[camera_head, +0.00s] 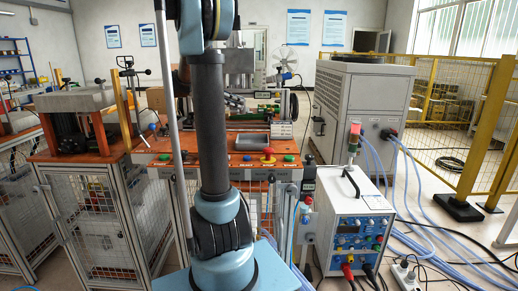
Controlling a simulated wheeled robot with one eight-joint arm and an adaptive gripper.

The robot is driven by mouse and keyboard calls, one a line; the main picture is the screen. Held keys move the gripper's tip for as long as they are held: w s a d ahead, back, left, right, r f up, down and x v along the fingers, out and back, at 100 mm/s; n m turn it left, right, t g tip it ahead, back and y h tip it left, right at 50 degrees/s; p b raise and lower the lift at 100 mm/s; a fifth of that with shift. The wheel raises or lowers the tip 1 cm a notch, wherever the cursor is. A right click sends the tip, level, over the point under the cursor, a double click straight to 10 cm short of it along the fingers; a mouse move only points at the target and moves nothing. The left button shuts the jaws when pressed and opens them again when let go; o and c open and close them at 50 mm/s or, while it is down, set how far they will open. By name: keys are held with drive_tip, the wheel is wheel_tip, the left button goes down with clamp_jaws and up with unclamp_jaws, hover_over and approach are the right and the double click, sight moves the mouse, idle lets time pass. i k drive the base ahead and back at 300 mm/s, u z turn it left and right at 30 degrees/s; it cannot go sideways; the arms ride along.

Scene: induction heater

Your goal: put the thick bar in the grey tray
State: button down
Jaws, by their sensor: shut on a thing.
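My arm rises through the middle of the head view, and its upper part leaves the top of the picture. I cannot make out my gripper; it is hidden behind the arm or outside the picture. The thick bar cannot be made out either. A shallow rectangular tray with a grey rim (268,142) seems to lie on the orange worktop (150,156), just right of my arm. My arm covers part of this worktop, and I cannot tell what is in the tray.
An orange bench with a grey block (75,100) stands at left. A white-and-blue power unit (352,232) stands at right, before a large white cabinet (358,110). Blue hoses and cables cross the floor at right. A yellow fence (490,125) bounds that side.

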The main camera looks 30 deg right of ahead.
sight(253, 145)
drive_tip(key=u, duration=0.05)
drive_tip(key=k, duration=2.1)
drive_tip(key=z, duration=0.4)
drive_tip(key=i, duration=1)
